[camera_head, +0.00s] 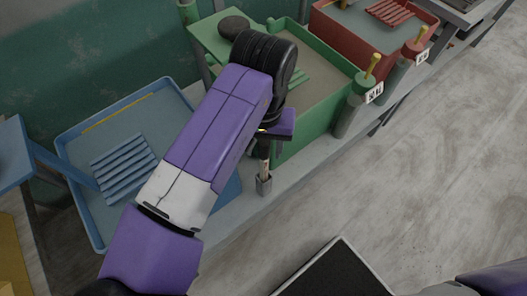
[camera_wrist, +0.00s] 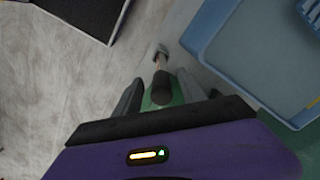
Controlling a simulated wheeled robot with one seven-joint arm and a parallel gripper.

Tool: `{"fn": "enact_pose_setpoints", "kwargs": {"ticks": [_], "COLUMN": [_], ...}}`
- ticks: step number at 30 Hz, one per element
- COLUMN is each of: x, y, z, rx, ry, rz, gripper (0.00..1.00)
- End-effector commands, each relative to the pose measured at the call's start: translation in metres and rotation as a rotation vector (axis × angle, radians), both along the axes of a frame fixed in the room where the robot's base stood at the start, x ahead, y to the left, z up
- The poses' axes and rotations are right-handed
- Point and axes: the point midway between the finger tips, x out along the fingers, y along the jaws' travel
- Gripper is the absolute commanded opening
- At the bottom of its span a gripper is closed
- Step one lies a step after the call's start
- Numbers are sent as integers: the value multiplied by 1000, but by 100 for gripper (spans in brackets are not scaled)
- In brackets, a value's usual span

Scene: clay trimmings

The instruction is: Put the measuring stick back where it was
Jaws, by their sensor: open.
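A thin measuring stick with a pale, reddish shaft (camera_head: 265,167) stands in a small grey square holder (camera_head: 264,186) on the grey bench ledge in the head view. In the wrist view its dark rounded top (camera_wrist: 162,88) lies between my fingers, and the shaft runs to the grey holder (camera_wrist: 157,51). My gripper (camera_wrist: 160,87) is open, with one finger on each side of the dark top. It also shows in the head view (camera_head: 264,146), above the holder, partly hidden by my arm. I cannot tell whether a finger touches the stick.
A blue tray with a slatted rack (camera_head: 82,215) stands left of the holder. A green bin (camera_head: 320,118) stands behind it to the right, with a green post (camera_head: 349,118) holding a yellow-handled tool. A red bin (camera_head: 349,47) is farther back. A black-topped box (camera_head: 335,275) is in front.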

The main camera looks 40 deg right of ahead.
Motion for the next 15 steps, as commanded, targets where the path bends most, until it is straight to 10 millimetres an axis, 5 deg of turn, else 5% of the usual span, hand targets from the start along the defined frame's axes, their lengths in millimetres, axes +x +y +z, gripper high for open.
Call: {"fn": "enact_pose_setpoints", "kwargs": {"ticks": [9,15], "x": [1,1], "y": [-1,0], "z": [63,83], "rx": [0,1], "ry": [-3,0], "rz": [-1,-1], "gripper": [48,48]}}
